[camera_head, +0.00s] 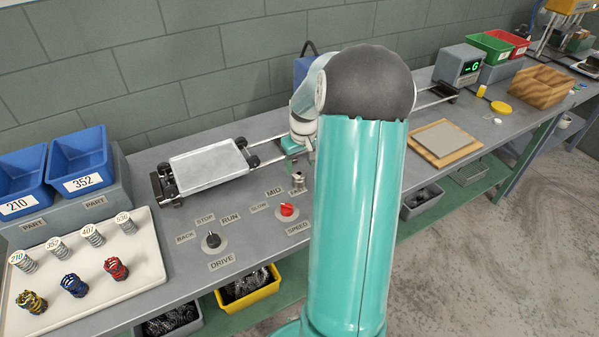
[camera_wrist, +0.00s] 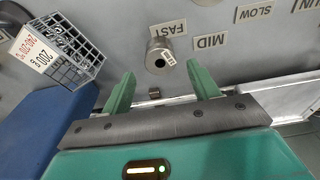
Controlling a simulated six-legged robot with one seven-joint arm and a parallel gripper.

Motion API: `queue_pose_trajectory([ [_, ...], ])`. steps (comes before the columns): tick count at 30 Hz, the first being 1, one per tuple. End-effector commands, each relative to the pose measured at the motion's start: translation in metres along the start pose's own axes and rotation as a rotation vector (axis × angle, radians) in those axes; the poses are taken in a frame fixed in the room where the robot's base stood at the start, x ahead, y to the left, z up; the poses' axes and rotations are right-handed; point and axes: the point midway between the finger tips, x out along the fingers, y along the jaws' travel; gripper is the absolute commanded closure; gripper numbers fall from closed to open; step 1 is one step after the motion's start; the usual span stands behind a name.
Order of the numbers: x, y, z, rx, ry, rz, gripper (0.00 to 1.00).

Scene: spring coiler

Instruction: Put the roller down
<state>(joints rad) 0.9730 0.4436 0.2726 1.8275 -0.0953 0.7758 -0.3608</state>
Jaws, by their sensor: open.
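The roller (camera_wrist: 160,57) is a short grey metal cylinder with a dark hole in its end and a small pale tag. In the wrist view it appears on the grey bench surface near the FAST label, just beyond my fingertips. It also shows in the head view as a small metal cylinder (camera_head: 298,181) on the bench. My gripper (camera_wrist: 159,72) is open, its two green fingers spread wide and apart from the roller, with nothing between them. In the head view, my arm hides much of the gripper.
A wire basket (camera_wrist: 58,58) with a tag is at upper left in the wrist view. In the head view, a red knob (camera_head: 288,210) and a black knob (camera_head: 212,240) sit among labels near the roller. A flat metal plate (camera_head: 207,165) lies behind to the left.

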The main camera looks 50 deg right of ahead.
Motion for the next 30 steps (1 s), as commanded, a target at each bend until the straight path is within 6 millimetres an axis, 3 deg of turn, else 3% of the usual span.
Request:
queue_pose_trajectory([
  [3, -0.028, 0.0, -0.001, 0.002, 0.003, 0.002, 0.4],
  [9, -0.057, 0.0, 0.0, 0.001, 0.001, 0.0, 0.4],
  [19, -0.07, -0.009, 0.0, -0.009, 0.004, 0.005, 0.4],
  [23, -0.092, -0.043, 0.002, -0.041, 0.022, 0.026, 0.4],
  [30, -0.149, -0.14, 0.031, -0.12, 0.094, 0.069, 0.4],
])
